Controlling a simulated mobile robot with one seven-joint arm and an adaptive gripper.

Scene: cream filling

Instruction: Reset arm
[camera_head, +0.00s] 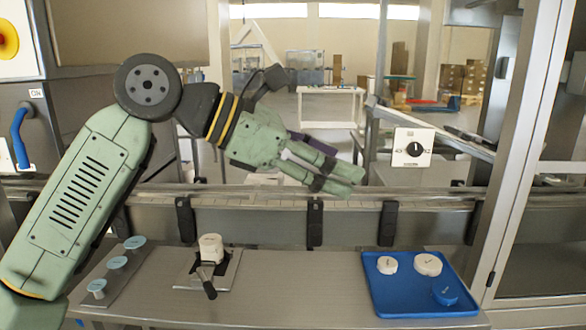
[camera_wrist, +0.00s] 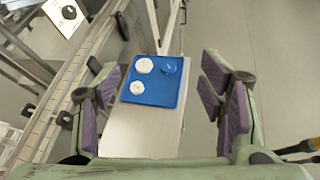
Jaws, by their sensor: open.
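My green arm reaches in from the left in the head view, and my gripper (camera_head: 340,178) hangs in the air above the conveyor rail, pointing right. In the wrist view my gripper (camera_wrist: 165,95) has its purple-padded fingers wide apart with nothing between them. Below it lies a blue tray (camera_head: 425,301) on the steel table (camera_head: 300,283), apart from the fingers. The tray also shows in the wrist view (camera_wrist: 150,97). It holds two white round pieces (camera_head: 428,264) (camera_head: 387,265) and a blue round piece (camera_head: 445,291).
A white cup (camera_head: 210,247) stands on a small plate fixture with a dark handle (camera_head: 207,284). Several pale-blue-topped knobs (camera_head: 117,263) stand at the table's left. A conveyor rail (camera_head: 350,215) runs behind. A dial panel (camera_head: 413,147) is at right, near a metal door frame (camera_head: 520,150). The table's middle is clear.

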